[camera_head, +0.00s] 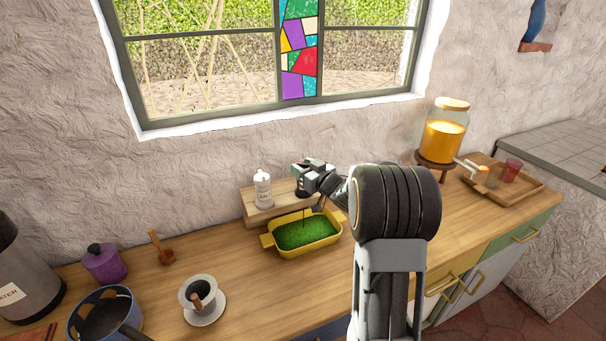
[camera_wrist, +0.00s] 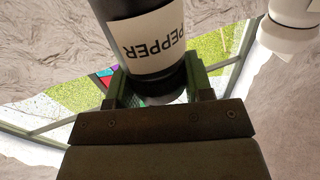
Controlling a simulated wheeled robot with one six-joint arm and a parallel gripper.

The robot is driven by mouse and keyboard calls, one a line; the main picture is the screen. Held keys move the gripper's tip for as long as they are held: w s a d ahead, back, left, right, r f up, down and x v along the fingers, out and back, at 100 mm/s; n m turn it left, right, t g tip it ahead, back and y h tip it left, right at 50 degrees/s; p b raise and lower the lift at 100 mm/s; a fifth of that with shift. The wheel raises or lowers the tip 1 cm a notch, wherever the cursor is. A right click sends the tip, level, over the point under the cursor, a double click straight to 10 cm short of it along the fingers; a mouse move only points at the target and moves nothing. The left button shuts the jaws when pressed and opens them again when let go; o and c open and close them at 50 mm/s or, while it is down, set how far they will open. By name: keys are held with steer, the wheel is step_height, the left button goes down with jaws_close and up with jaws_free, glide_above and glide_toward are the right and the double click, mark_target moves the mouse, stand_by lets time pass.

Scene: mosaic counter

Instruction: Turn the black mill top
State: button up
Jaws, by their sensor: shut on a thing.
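The black mill, with a pale label reading PEPPER, fills the upper middle of the wrist view (camera_wrist: 150,45), where it appears upside down. My gripper (camera_wrist: 155,90) is shut on the mill's black top, one finger on each side. In the head view my gripper (camera_head: 314,176) is over the wooden shelf behind the yellow dish. Only a little of the black mill (camera_head: 302,193) shows below it. The grip itself is too small to make out there.
A white bottle (camera_head: 263,189) stands on the wooden shelf (camera_head: 258,215), left of the mill. A yellow dish (camera_head: 308,251) with green contents sits in front; a thin dark line shows above it. A juice jar (camera_head: 443,140) and tray (camera_head: 530,189) are at right. A purple pot (camera_head: 104,264) is left.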

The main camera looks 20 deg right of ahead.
steer(key=shift+m+h+b, duration=0.35)
steer(key=shift+m+h, duration=0.05)
steer(key=shift+h, duration=0.2)
steer(key=o, duration=0.9)
steer(key=shift+o, duration=0.2)
steer(key=b+v, duration=0.2)
steer(key=v, duration=1.1)
steer(key=shift+s+f, duration=0.2)
steer(key=shift+s, duration=0.15)
steer(key=shift+d, duration=0.1)
